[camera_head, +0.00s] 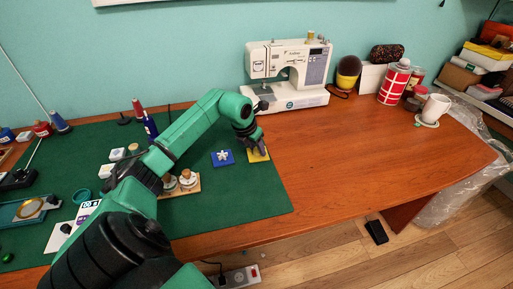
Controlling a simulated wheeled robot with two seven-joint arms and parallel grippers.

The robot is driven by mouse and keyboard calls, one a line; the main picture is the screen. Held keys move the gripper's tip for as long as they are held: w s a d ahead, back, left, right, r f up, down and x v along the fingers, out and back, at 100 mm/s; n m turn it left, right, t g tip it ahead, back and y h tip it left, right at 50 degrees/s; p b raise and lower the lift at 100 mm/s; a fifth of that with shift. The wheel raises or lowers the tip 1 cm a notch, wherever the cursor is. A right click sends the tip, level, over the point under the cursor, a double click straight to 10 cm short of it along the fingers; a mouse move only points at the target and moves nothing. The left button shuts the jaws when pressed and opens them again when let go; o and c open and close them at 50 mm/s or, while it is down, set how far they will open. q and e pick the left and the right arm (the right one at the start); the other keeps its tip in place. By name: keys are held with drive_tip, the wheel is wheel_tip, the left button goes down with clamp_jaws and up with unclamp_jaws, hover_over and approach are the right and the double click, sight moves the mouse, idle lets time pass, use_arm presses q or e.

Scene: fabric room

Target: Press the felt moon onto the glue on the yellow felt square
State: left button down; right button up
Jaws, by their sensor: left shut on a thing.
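The yellow felt square (260,157) lies on the green mat near its right edge. My left gripper (258,148) points down right over it and hides part of it. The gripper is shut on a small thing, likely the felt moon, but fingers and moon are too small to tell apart. I cannot tell whether it touches the square. The glue is not visible. My right gripper is not in view.
A blue felt square (222,158) with a white shape lies just left. Wooden-topped jars on a small board (182,185) stand further left. A sewing machine (290,72) stands behind. The brown table (370,150) is clear to the right.

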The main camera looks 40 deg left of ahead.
use_arm(q)
drive_tip(key=shift+f, duration=0.1)
drive_tip(key=shift+c, duration=1.7)
unclamp_jaws()
